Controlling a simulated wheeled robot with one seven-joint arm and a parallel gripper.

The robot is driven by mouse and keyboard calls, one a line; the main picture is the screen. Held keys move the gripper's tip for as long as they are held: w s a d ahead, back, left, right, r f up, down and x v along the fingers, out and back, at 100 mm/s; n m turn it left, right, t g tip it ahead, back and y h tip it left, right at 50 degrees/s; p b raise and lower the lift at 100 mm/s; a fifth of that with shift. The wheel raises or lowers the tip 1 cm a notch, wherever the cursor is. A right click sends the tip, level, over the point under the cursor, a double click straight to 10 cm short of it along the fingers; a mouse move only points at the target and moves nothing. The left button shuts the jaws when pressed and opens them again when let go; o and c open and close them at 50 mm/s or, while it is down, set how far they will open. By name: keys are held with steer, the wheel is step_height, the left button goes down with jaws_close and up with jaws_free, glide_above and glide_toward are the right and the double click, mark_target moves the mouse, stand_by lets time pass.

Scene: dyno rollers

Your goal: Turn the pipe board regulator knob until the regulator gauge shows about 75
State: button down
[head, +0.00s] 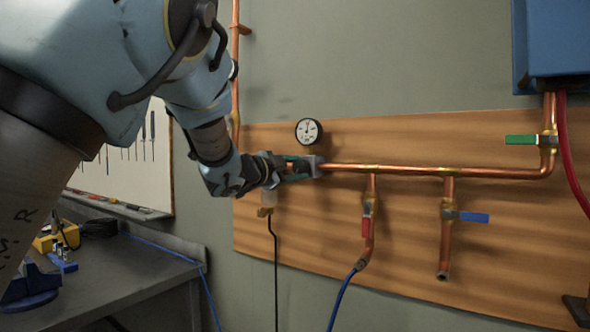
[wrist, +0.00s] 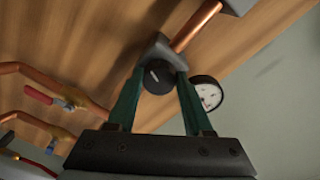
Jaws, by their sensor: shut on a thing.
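The regulator knob (wrist: 157,77) is black and round. In the wrist view it sits between the green fingers of my gripper (wrist: 160,85), which is shut on it. The grey regulator body (wrist: 160,48) is behind the knob, on the copper pipe. In the head view my gripper (head: 298,168) reaches the regulator body (head: 315,166) from the left and hides the knob. The round white gauge (head: 309,131) is just above the regulator, and it also shows in the wrist view (wrist: 207,94). Its needle is too small to read surely.
The wooden pipe board (head: 400,250) carries copper pipes with a green valve handle (head: 521,140), a red one (head: 366,228) and a blue one (head: 474,217). A blue hose hangs below. A workbench (head: 130,270) with a vise stands at lower left.

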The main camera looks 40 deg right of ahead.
steer(key=shift+n, duration=0.4)
steer(key=n, duration=0.3)
steer(key=shift+w+f+n+b, duration=0.1)
steer(key=shift+n+b, duration=0.2)
steer(key=shift+b, duration=0.1)
steer(key=shift+n+h, duration=0.3)
steer(key=shift+n, duration=2)
steer(key=shift+s, duration=0.2)
steer(key=shift+f, duration=0.1)
steer(key=shift+c, duration=1.5)
jaws_free()
